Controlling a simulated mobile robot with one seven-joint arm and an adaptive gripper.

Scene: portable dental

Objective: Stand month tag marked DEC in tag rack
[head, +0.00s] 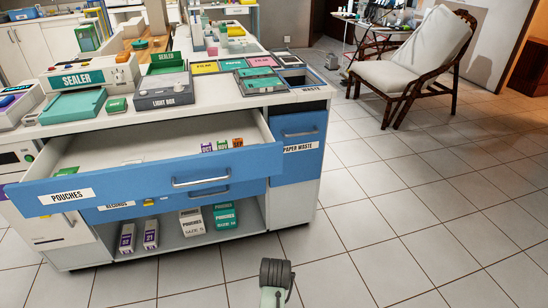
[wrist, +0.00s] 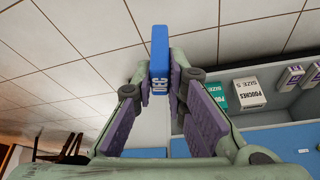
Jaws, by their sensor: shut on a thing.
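My gripper (wrist: 160,78) is in the wrist view, its fingertips shut on a blue tag (wrist: 159,48). The tag is a narrow upright slab that sticks out beyond the fingertips. White letters show near its lower end, too small and turned to read surely. In the head view only a part of my arm shows at the bottom edge; the tag is not visible there. I cannot surely pick out the tag rack. Several small coloured upright pieces (head: 221,145) stand at the back right of the open POUCHES drawer (head: 100,190).
The blue-fronted drawer juts out from the white cabinet. Pouch boxes (head: 192,221) stand on the low shelf. A reclining chair (head: 420,60) is at the back right. The tiled floor (head: 400,220) is clear.

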